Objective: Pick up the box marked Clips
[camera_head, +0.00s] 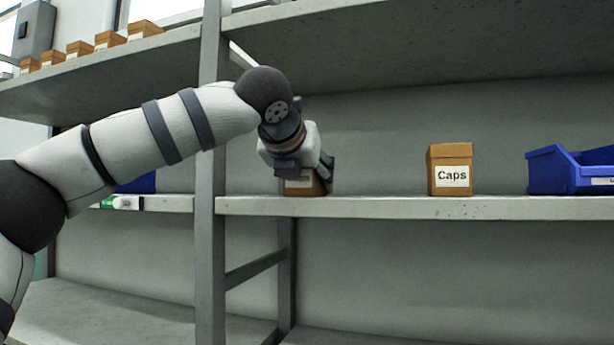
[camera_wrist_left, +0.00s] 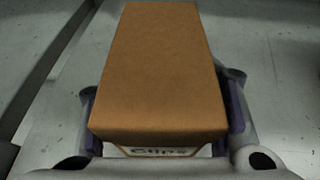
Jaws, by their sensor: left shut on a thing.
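The box marked Clips (camera_wrist_left: 158,75) is a brown cardboard box with a white label, filling the middle of the left wrist view. Its label (camera_wrist_left: 160,151) shows at the near face, partly cut off. In the head view the lower part of the box (camera_head: 303,187) shows at the middle shelf, just right of the upright; my gripper hides the rest. My left gripper (camera_wrist_left: 161,125) is shut on the box, one finger on each side. It also shows in the head view (camera_head: 308,178). I cannot tell whether the box touches the shelf. My right gripper is not in view.
A brown box marked Caps (camera_head: 450,170) stands on the same shelf (camera_head: 380,207) to the right, with a blue bin (camera_head: 570,172) beyond it. A grey upright (camera_head: 212,180) is close left of my gripper. Several small boxes (camera_head: 108,40) stand on the upper left shelf.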

